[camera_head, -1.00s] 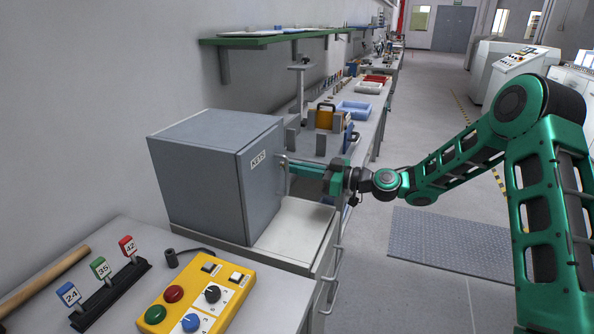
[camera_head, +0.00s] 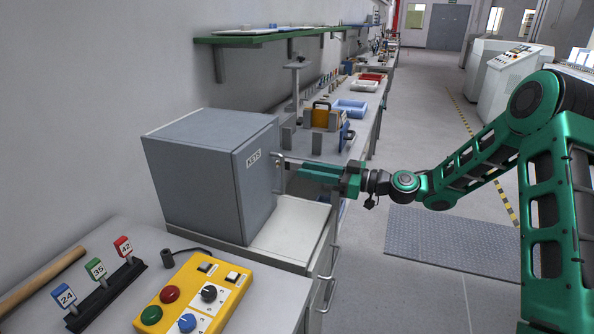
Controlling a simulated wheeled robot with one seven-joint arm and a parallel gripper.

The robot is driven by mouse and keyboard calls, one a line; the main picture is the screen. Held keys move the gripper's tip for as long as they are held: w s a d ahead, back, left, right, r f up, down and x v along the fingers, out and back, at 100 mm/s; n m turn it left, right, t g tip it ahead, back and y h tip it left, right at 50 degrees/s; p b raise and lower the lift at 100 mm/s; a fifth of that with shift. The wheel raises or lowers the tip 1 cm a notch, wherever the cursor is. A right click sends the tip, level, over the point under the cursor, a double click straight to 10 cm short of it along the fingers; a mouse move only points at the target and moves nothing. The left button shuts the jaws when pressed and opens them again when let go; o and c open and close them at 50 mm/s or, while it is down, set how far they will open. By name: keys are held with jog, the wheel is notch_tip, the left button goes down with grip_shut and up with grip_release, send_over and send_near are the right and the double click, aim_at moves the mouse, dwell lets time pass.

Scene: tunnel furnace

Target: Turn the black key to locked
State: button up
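No black key is plain to see; a small black rotary knob (camera_head: 209,293) sits on a white plate on the yellow control box (camera_head: 240,301) at the lower middle. How the knob is set is too small to read. A grey cabinet (camera_head: 200,175) labelled KEYS stands behind the box, its door (camera_head: 257,200) looking closed, with a metal handle (camera_head: 277,161) at the right edge. My gripper (camera_head: 297,172) is just right of the handle, fingers pointing left at it. Whether the fingertips touch the handle, and their gap, cannot be made out.
A black rack (camera_head: 110,294) with blue, green and red numbered tags and a wooden rod (camera_head: 38,283) lie on the bench's left. A blue knob (camera_head: 187,322), red button (camera_head: 169,294) and green button (camera_head: 151,314) are on the box. Open floor lies to the right.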

jog(key=v, duration=0.5)
jog(key=shift+d, duration=0.1)
jog(key=s+d+f+m+g+h, duration=0.3)
jog(key=s+d+f+m+h, duration=0.3)
jog(key=s+d+h, duration=0.6)
jog(key=s+d+r+m+g+h, duration=0.1)
jog(key=s+d+m, duration=0.6)
jog(key=s, duration=0.8)
jog(key=s+d+r+m+g+h, duration=0.2)
jog(key=s+d+m, duration=0.5)
jog(key=s+d, duration=0.6)
jog(key=s+r+h, duration=0.1)
jog(key=s, duration=0.2)
jog(key=shift+d+m+h, duration=0.3)
jog(key=shift+h, duration=0.1)
jog(key=shift+r, duration=0.1)
